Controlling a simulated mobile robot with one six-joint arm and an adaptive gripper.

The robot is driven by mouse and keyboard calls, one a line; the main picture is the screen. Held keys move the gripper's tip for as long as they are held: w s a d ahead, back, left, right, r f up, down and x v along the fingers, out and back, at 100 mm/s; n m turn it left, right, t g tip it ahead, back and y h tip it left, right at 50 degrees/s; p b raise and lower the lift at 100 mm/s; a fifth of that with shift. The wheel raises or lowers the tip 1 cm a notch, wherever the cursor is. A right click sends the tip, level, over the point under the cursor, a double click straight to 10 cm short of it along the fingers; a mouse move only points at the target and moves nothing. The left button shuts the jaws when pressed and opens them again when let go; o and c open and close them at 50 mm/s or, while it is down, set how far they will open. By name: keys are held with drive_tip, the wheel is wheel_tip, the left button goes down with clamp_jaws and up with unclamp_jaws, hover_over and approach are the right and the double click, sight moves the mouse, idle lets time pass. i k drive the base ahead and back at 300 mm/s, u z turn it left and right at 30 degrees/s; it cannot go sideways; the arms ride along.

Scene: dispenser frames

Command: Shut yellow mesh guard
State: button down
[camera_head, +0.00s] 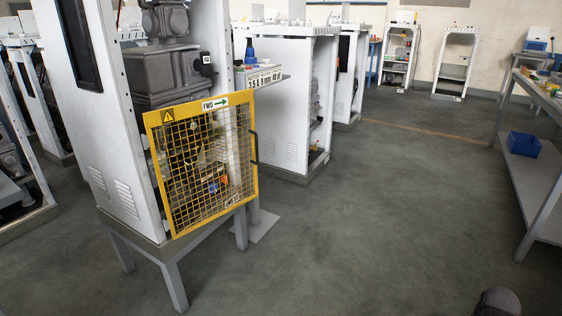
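The yellow mesh guard (203,168) is a yellow-framed wire panel across the lower front of the nearest white dispenser frame (100,110). It bears a warning triangle and a "FWD" label with a green arrow on its top rail. A dark handle (254,148) is on its right edge. That edge reaches out past the frame's right post, so the guard looks slightly ajar, but the gap is hard to judge. Parts inside show through the mesh. My gripper is not in view, and nothing touches the guard.
A small shelf with a numbered strip (265,78) juts out above the guard's right side. The nearest frame stands on grey legs (173,285). More white frames (285,100) stand behind. A workbench (540,185) with a blue bin (524,145) is at right. A dark rounded object (498,301) shows bottom right. The middle floor is clear.

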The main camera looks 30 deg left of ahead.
sight(157, 118)
drive_tip(key=z, duration=0.75)
drive_tip(key=k, duration=0.85)
drive_tip(key=u, duration=1.75)
drive_tip(key=i, duration=0.45)
drive_tip(key=z, duration=0.3)
